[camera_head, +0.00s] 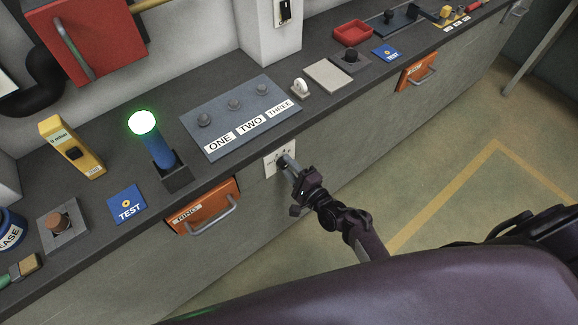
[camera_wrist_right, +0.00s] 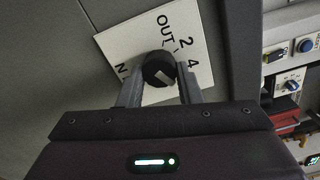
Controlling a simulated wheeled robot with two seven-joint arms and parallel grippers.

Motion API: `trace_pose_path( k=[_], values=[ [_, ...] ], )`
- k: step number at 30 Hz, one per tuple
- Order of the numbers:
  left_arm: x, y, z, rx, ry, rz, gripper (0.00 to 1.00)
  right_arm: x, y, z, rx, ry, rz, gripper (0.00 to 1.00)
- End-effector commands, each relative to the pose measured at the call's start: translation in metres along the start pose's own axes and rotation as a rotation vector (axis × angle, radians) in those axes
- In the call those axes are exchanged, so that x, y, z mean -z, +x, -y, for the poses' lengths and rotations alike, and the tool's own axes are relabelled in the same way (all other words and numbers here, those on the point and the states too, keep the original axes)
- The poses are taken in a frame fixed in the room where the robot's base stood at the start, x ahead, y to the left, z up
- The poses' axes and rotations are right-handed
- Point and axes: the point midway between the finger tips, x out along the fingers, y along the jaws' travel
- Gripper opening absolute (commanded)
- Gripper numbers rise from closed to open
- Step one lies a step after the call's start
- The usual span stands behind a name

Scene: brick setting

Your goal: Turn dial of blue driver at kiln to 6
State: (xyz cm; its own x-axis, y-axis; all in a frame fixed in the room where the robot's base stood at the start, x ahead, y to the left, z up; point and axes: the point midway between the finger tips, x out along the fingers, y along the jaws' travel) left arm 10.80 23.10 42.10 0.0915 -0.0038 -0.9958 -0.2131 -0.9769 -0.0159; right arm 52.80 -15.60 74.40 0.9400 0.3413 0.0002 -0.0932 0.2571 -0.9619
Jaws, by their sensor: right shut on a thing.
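A white plate (camera_head: 281,158) with a dark knob is on the counter's front face. In the right wrist view the plate (camera_wrist_right: 117,47) carries the marks OUT, 2, 4 and N, and the black knob (camera_wrist_right: 157,67) has a pale mark. I cannot read its setting surely. My right gripper (camera_head: 288,164) is shut on the knob, one finger on each side; it also shows in the right wrist view (camera_wrist_right: 160,88). A blue cylinder (camera_head: 158,150) with a glowing green top stands upright in a dark holder on the counter, maybe the blue driver. No 6 is readable. My left gripper is out of view.
An orange drawer (camera_head: 200,207) with a grey handle is left of the plate. Above it, a grey panel (camera_head: 200,122) bears knobs marked ONE, TWO, THREE. The floor (camera_head: 440,170) at right is clear.

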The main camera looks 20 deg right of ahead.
Motion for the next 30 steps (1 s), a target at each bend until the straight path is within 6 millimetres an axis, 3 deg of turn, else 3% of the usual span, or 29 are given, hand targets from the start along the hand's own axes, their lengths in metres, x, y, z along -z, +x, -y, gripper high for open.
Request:
trace_pose_path(
  k=[7,8,13,23,30],
  values=[
    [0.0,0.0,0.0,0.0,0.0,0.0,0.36,0.0,0.0,-0.001,-0.001,0.002,-0.001,0.09],
    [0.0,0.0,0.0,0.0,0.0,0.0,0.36,0.0,0.0,-0.001,-0.001,0.002,-0.001,0.33],
    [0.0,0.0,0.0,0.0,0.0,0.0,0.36,0.0,0.0,-0.001,-0.001,0.001,-0.001,0.53],
    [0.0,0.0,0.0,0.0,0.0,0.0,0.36,0.0,-0.005,-0.001,-0.002,0.0,-0.001,0.53],
    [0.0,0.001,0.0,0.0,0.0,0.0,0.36,0.001,-0.043,-0.002,-0.003,0.0,-0.002,0.53]
  ],
)
